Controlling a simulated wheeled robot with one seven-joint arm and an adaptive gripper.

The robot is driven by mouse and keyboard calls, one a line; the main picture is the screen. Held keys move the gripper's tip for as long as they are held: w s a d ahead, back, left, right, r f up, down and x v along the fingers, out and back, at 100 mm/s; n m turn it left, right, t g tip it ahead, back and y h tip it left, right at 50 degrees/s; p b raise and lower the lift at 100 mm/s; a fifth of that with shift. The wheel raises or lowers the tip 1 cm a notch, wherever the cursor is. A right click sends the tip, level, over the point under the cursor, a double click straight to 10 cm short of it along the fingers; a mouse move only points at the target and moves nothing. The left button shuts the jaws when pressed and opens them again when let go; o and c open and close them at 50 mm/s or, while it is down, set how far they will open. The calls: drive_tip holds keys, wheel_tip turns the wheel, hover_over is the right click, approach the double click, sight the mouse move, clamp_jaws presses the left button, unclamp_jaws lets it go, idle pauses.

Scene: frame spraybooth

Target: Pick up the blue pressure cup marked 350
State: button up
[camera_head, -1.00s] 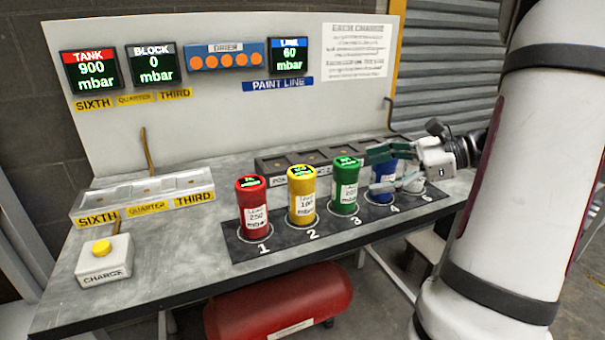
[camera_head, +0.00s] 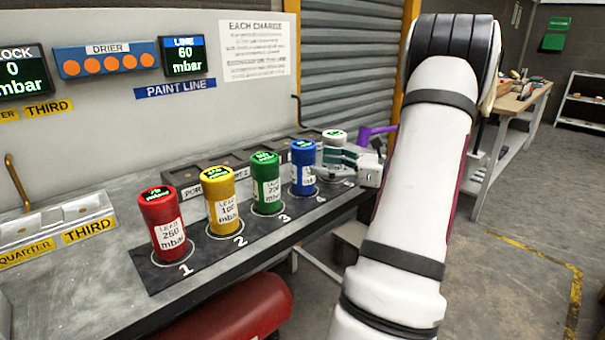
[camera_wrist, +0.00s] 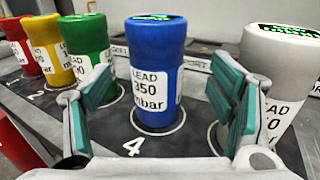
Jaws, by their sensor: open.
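The blue pressure cup (camera_wrist: 157,50) stands upright on spot 4, and its label reads "LEAD 350 mbar" in the wrist view. It also shows in the head view (camera_head: 303,165), partly hidden by my gripper. My gripper (camera_wrist: 165,95) is open, its teal-padded fingers spread to either side of the cup's front. The cup appears just ahead of the fingers, and I cannot tell whether either finger touches it. In the head view my gripper (camera_head: 325,165) reaches in from the right at about the cup's mid height.
A green cup (camera_head: 266,185), yellow cup (camera_head: 223,203) and red cup (camera_head: 163,226) stand left of it on a dark numbered strip (camera_head: 160,275). A white cup (camera_wrist: 275,85) stands close on the right, near my right finger. A dark slotted rack (camera_head: 185,175) lies behind.

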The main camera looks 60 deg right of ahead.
sight(303, 159)
drive_tip(key=shift+a+b+x, duration=0.2)
drive_tip(key=shift+b+x, duration=0.5)
drive_tip(key=shift+x, duration=2.15)
drive_tip(key=shift+r, duration=0.15)
clamp_jaws()
